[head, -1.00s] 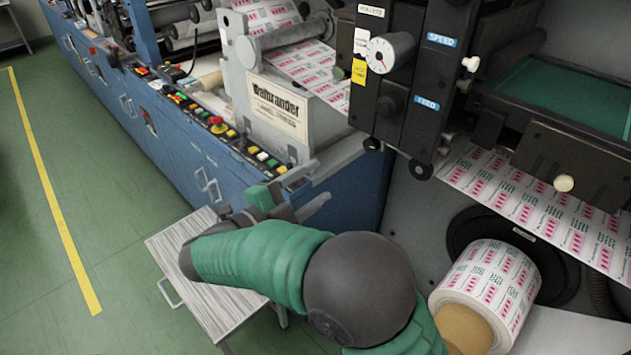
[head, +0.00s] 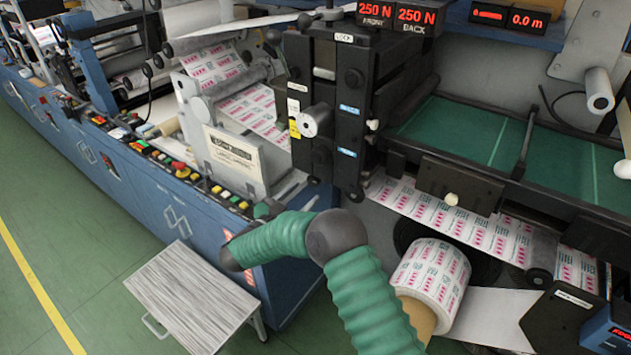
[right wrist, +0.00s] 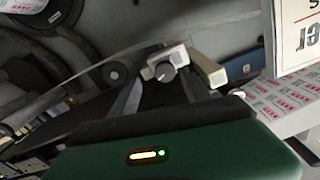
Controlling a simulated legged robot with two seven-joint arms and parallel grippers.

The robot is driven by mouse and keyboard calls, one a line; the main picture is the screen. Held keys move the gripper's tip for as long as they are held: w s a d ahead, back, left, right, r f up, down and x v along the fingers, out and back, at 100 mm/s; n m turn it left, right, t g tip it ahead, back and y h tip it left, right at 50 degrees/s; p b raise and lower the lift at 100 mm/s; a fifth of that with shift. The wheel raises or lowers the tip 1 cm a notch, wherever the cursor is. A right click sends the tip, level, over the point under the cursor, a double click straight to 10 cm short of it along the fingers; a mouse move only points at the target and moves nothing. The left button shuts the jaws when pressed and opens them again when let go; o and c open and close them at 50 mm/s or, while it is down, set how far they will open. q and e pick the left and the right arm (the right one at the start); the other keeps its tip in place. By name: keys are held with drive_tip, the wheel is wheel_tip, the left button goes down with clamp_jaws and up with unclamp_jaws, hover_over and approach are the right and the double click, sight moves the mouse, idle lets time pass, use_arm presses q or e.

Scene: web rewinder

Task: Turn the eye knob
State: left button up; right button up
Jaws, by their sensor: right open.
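My right gripper (head: 290,207) is partly hidden behind my green forearm in the head view, close to the front of the blue machine. In the right wrist view its two fingers (right wrist: 187,72) are spread, with no object clamped between them. A small dark round knob (right wrist: 165,71) on a pale block shows near the left fingertip. I cannot tell whether it touches the finger, or whether it is the eye knob. A grey dial knob (head: 315,120) stands on the black panel, above and apart from my right gripper. My left gripper is not in view.
A printed paper roll (head: 430,276) sits right of my arm. A row of coloured buttons (head: 190,175) lines the blue machine's edge. A small grey table (head: 190,298) stands on the floor. A cream knob (head: 452,199) is on a black block. Green floor is open at left.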

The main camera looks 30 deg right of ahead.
sight(311, 183)
drive_tip(key=shift+w+d+r, duration=0.2)
drive_tip(key=shift+w+d, duration=0.4)
drive_tip(key=shift+d, duration=0.05)
drive_tip(key=shift+w+d+r, duration=0.15)
drive_tip(key=shift+w+d, duration=0.4)
drive_tip(key=shift+d, duration=0.05)
drive_tip(key=shift+w+d, duration=0.2)
drive_tip(key=shift+w+d+f, duration=0.1)
drive_tip(key=shift+d, duration=0.6)
drive_tip(key=shift+d+f, duration=0.15)
drive_tip(key=shift+d, duration=0.35)
drive_tip(key=shift+c, duration=1.8)
drive_tip(key=shift+a+f, duration=0.1)
drive_tip(key=shift+a, duration=0.3)
drive_tip(key=c, duration=0.7)
drive_tip(key=o, duration=0.8)
drive_tip(key=shift+o, duration=1.3)
drive_tip(key=shift+s+a+r, duration=0.2)
drive_tip(key=shift+r, duration=0.05)
drive_tip(key=shift+a, duration=0.2)
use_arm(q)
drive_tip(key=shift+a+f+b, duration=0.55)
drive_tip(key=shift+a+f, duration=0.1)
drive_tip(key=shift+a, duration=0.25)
use_arm(e)
drive_tip(key=v, duration=1.6)
drive_tip(key=shift+s+a, duration=0.25)
